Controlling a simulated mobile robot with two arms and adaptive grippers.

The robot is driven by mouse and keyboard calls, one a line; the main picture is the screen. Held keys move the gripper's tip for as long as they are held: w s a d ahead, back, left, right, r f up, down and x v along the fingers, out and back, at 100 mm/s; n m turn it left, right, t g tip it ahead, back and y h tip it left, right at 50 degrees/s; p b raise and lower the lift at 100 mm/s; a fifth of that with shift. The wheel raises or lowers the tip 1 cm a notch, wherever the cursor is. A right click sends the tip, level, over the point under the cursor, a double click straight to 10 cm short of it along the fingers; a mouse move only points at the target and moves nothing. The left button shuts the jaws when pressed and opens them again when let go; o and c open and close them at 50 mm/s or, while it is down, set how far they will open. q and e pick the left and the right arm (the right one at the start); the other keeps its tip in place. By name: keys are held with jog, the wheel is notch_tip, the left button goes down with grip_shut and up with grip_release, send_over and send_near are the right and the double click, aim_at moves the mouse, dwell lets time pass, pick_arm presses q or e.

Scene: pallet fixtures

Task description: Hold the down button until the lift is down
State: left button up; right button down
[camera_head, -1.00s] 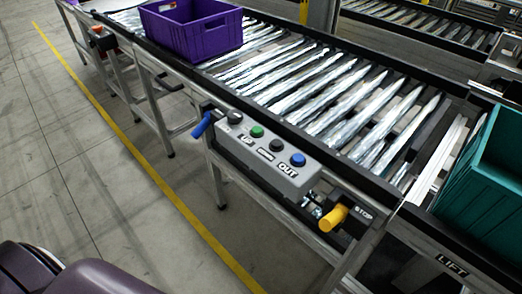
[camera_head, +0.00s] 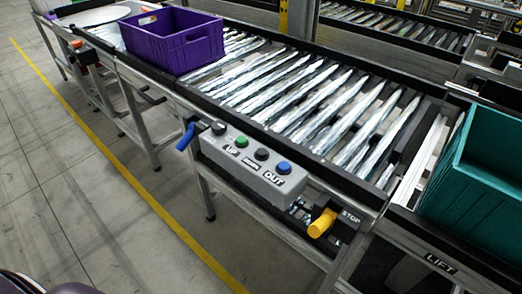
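A grey control box (camera_head: 246,172) is fixed to the near side of the roller conveyor. On its top are a green button (camera_head: 241,142) by the label UP, a dark button (camera_head: 262,154) by a label too small to read surely, and a blue button (camera_head: 284,167) by the label OUT. A black knob (camera_head: 218,128) sits at its left end. The lift section (camera_head: 440,262), marked LIFT, is at the lower right, with a teal crate (camera_head: 490,175) on it. Neither gripper is in view.
A purple crate (camera_head: 173,45) stands on the conveyor rollers (camera_head: 300,90). A blue handle (camera_head: 186,136) and a yellow handle (camera_head: 322,223) by the STOP label stick out from the conveyor's near side. The floor (camera_head: 75,190) at the left is clear, with a yellow line.

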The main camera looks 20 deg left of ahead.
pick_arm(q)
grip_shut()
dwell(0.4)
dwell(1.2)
